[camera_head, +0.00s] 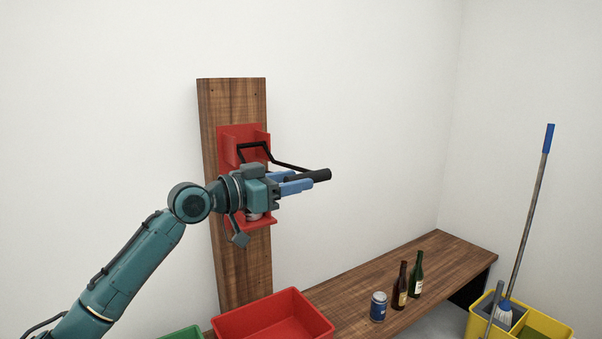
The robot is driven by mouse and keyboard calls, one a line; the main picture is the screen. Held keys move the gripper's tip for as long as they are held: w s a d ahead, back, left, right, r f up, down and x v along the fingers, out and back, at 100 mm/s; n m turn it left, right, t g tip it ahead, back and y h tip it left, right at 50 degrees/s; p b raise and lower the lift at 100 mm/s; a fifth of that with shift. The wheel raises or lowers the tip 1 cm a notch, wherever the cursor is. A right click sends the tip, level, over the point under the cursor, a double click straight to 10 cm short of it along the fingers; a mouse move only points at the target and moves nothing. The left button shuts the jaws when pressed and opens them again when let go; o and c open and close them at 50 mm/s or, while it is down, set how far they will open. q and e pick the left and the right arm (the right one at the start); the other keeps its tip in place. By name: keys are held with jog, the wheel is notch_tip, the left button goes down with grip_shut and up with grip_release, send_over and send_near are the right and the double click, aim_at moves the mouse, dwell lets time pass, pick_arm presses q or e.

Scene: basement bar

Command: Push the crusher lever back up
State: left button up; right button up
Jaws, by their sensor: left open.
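The red can crusher (225,144) is fixed to an upright wooden board (233,100) against the wall. Its black lever (288,166) reaches out to the right and ends in a thick dark handle (321,175), roughly level. My left gripper (305,182) is in front of the crusher, its blue fingers pointing right, just below and beside the handle. It is open, and I cannot tell whether it touches the lever. My left gripper hides the crusher's middle. A small pale rounded thing (255,216) shows at the crusher's base, mostly hidden. My right gripper is not in view.
A red bin (272,318) stands below the crusher, beside a green one (183,333). A wooden bench (440,258) holds a blue can (378,307), a brown bottle (400,287) and a green bottle (416,275). A mop (530,215) stands in a yellow bucket (545,322) at right.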

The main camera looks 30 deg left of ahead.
pick_arm(q)
jog(key=shift+x, duration=1.25)
jog(key=shift+c, duration=0.3)
grip_shut()
